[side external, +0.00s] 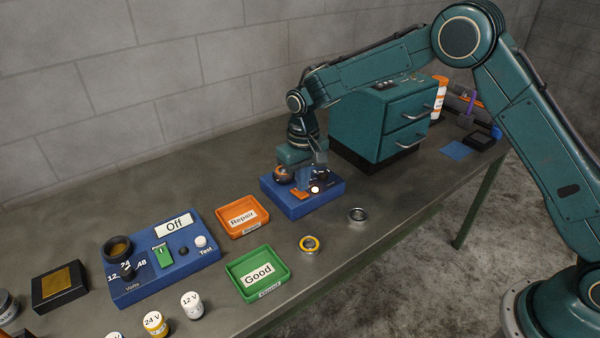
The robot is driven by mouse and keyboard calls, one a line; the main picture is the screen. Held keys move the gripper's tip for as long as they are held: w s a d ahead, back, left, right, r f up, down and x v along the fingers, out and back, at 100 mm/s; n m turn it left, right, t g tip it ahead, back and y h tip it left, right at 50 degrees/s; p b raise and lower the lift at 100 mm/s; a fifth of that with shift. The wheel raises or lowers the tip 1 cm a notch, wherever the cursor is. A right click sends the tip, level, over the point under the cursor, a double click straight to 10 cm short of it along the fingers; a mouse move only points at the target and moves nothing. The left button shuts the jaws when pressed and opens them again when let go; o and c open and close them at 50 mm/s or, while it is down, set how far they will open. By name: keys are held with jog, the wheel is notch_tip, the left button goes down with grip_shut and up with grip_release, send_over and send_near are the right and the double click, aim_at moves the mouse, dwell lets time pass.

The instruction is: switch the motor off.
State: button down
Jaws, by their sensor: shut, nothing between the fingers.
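A blue base unit (300,206) sits mid-bench with a dark round part, an orange piece (299,195) and a small glowing lamp (315,189) on top. I cannot tell whether the orange piece is a switch, or which part is the motor. My gripper (319,166) is shut and empty, pointing down just over this unit. Its tips are small and partly merge with dark parts behind; contact cannot be told. To the left, a blue test panel (155,289) carries a sign reading "Off" (174,224), a volts dial (127,270), a green switch (162,255) and a white test button (201,241).
An orange Repair tray (263,226) and green Good tray (284,286) lie between panel and unit. A teal drawer cabinet (365,133) stands close behind right. White and yellow cylinders (192,305) stand front left.

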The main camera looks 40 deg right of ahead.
aim_at(303, 194)
jog(key=shift+f, duration=0.95)
dwell(0.9)
jog(key=shift+r, duration=3.55)
